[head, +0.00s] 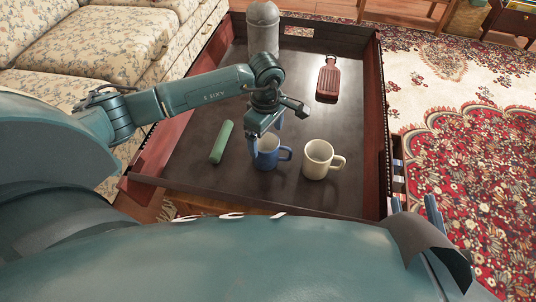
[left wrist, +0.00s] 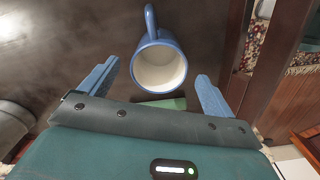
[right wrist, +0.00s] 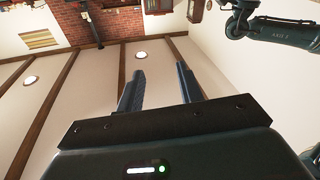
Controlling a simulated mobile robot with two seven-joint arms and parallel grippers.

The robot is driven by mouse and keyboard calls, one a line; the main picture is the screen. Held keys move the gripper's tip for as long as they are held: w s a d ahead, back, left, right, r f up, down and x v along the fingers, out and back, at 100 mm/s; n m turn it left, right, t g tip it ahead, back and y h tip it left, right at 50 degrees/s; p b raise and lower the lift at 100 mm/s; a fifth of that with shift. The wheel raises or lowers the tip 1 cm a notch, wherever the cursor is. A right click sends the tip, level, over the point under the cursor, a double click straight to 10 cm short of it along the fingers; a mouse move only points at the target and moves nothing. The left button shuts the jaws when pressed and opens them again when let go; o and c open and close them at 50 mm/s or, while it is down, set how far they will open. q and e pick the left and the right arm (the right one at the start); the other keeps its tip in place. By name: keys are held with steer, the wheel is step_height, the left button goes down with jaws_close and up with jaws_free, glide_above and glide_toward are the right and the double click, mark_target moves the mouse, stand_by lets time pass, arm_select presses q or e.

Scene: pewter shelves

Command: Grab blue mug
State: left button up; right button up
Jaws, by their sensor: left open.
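The blue mug (head: 268,158) stands upright on the dark tray-like table, its handle to the right in the head view. My left gripper (head: 266,137) is over it, pointing down, jaws open. In the left wrist view the mug (left wrist: 158,68) shows its white inside and lies between the two spread fingers, nearer the right one; its handle points to the top. I cannot tell whether a finger touches it. My right gripper (right wrist: 160,70) is open and empty, facing the ceiling, away from the table.
A cream mug (head: 318,160) stands close to the right of the blue mug. A green cylinder (head: 221,142) lies to the left. Raised rims (head: 375,130) border the table.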

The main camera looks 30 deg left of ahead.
arm_select(q)
steer(key=f+b, duration=0.2)
steer(key=f, duration=0.3)
steer(key=shift+d+f, duration=0.15)
steer(key=shift+d, duration=0.05)
steer(key=c, duration=1.3)
